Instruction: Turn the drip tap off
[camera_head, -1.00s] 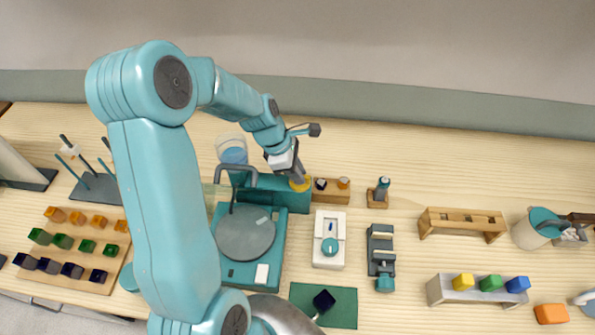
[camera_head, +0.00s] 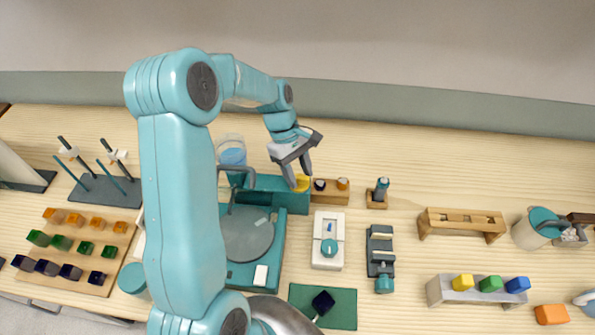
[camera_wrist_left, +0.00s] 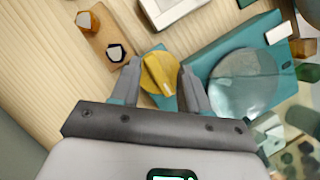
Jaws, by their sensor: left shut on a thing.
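The drip tap's yellow knob (camera_head: 302,183) sits at the right end of the teal tap block (camera_head: 265,190), beside the round plate (camera_head: 247,233). My left gripper (camera_head: 299,176) is over the knob, coming down from behind. In the left wrist view its two fingers (camera_wrist_left: 159,85) stand on either side of the knob, shut on it. The finger contact is partly hidden in the head view. My right gripper is not in view.
A clear beaker with blue liquid (camera_head: 232,153) stands behind the tap. The table behind the pegs is clear.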

